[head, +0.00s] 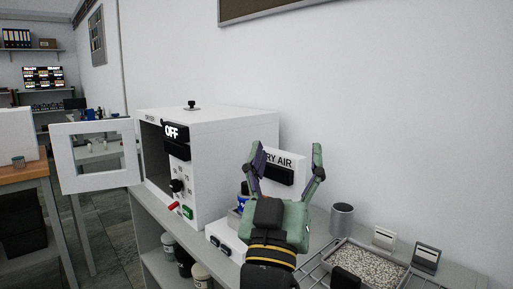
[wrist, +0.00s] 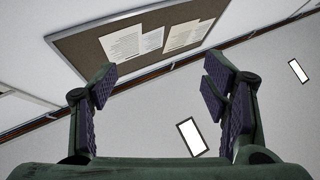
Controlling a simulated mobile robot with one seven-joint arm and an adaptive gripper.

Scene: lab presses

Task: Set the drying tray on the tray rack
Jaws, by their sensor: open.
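A shallow metal tray (head: 334,251) full of pale pellets, which looks like the drying tray, sits at the lower right of the head view. A dark block, perhaps its handle, shows at its front edge. Wire bars, likely the tray rack (head: 314,270), show beside and partly under the tray's left side; how the tray rests on them I cannot tell. My gripper (head: 285,152) is open and empty, pointing up, left of the tray and above the bench. In the wrist view my gripper (wrist: 160,84) has nothing between its spread fingers.
A white dryer (head: 225,125) reading OFF stands left of my gripper, its door (head: 62,160) swung open to the left. A box marked DRY AIR (head: 277,188) is behind my gripper. A grey cup (head: 342,219) and two small card holders (head: 426,258) stand near the tray.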

